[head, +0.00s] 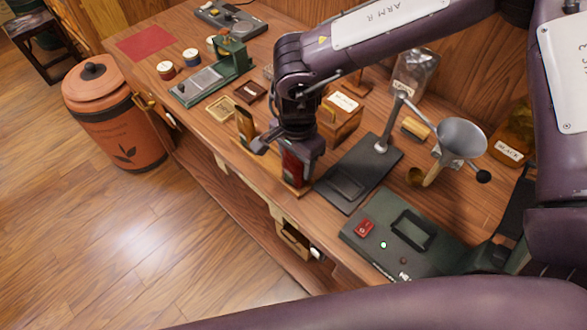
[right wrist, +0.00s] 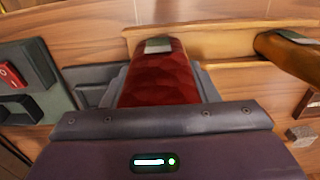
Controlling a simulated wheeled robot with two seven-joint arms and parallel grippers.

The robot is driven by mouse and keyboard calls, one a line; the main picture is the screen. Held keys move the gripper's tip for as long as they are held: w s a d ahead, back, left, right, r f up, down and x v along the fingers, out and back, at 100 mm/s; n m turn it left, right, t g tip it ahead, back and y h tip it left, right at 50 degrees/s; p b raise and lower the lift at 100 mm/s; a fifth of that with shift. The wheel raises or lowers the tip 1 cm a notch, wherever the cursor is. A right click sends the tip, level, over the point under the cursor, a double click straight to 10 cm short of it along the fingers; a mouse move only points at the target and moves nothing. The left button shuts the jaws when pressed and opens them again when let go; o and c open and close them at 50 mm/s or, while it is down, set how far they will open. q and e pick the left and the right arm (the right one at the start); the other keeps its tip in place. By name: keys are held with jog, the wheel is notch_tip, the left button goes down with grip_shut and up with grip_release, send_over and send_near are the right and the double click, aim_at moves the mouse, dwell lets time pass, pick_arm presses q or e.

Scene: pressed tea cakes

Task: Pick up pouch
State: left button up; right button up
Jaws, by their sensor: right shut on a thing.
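The red pouch (head: 296,168) is upright at the wooden holder (head: 268,169) near the front edge of the bench. It also shows in the right wrist view (right wrist: 162,76), a dark red quilted body with a grey tab on top. My right gripper (head: 291,148) reaches down from above and is shut on the red pouch. I cannot tell whether the pouch's base still touches the holder. A brown pouch-like item (head: 245,127) stands at the holder's other end, and shows at the right of the wrist view (right wrist: 288,48). My left gripper is not in view.
A dark stand with a metal funnel (head: 462,137) and a dark green device with a red switch (head: 365,227) stand to the right. A wooden box (head: 340,121) is behind the gripper. A green press (head: 232,55) is further left. An orange lidded bin (head: 115,120) stands on the floor.

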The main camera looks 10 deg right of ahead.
jog(key=shift+r, duration=0.1)
jog(key=shift+w+r, duration=0.1)
jog(key=shift+r, duration=0.55)
notch_tip(320, 180, up, 18)
jog(key=b, duration=0.3)
jog(key=s+d+f+n, duration=0.3)
jog(key=d+f+n, duration=0.2)
jog(key=d+f, duration=0.4)
notch_tip(320, 180, down, 4)
jog(key=shift+s+r+n, duration=0.1)
jog(key=shift+s+n, duration=0.05)
jog(key=shift+n, duration=0.15)
jog(key=shift+d, duration=0.2)
